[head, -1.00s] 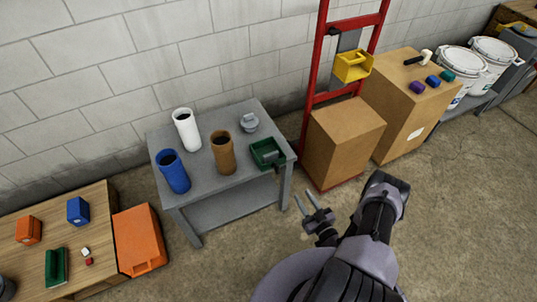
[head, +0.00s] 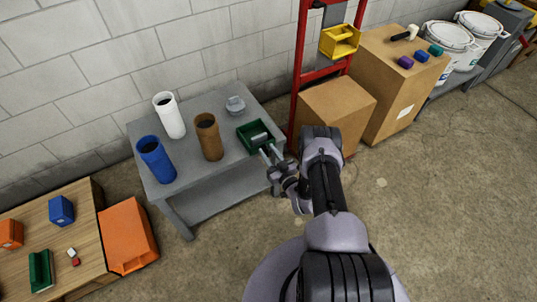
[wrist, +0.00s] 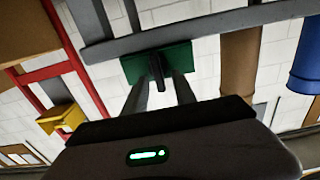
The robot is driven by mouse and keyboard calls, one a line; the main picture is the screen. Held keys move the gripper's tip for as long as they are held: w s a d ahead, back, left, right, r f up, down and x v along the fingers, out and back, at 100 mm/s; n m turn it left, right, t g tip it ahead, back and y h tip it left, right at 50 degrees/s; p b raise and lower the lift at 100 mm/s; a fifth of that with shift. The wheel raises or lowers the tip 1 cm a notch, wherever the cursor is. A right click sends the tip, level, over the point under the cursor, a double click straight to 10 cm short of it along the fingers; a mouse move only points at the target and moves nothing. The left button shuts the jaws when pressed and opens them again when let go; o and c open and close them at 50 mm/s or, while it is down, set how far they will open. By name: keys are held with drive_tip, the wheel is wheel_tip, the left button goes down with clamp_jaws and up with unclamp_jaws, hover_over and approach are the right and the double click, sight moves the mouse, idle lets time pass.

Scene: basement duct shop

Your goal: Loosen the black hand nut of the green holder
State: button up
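The green holder (head: 249,145) sits at the right front corner of the grey table, with a grey piece in it. In the wrist view, the holder (wrist: 184,57) is straight ahead of my gripper (wrist: 160,81). A narrow black part, which looks like the hand nut (wrist: 157,70), stands out at the middle of the holder. My two fingers are apart, one on each side of it in the picture. I cannot tell whether they reach around it. In the head view, my gripper (head: 268,153) is at the holder's front side and partly hides it.
A red hand truck (head: 301,60) with a cardboard box (head: 335,105) stands close on the right.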

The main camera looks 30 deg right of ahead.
clamp_jaws()
drive_tip(key=shift+n, duration=0.3)
drive_tip(key=shift+a+n+p, duration=0.2)
drive_tip(key=shift+n+p, duration=0.4)
drive_tip(key=shift+n, duration=0.4)
drive_tip(key=n, duration=0.1)
drive_tip(key=n+p, duration=0.1)
drive_tip(key=n, duration=0.2)
drive_tip(key=shift+a+f+n, duration=0.1)
drive_tip(key=shift+a+n, duration=0.15)
drive_tip(key=shift+n, duration=0.05)
drive_tip(key=n, duration=0.3)
drive_tip(key=f+n+p, duration=0.1)
drive_tip(key=n, duration=0.3)
drive_tip(key=n+p, duration=0.1)
drive_tip(key=n, duration=0.2)
drive_tip(key=shift+s+a+f+n, duration=0.1)
drive_tip(key=shift+a+f+n, duration=0.05)
drive_tip(key=shift+a+n, duration=0.15)
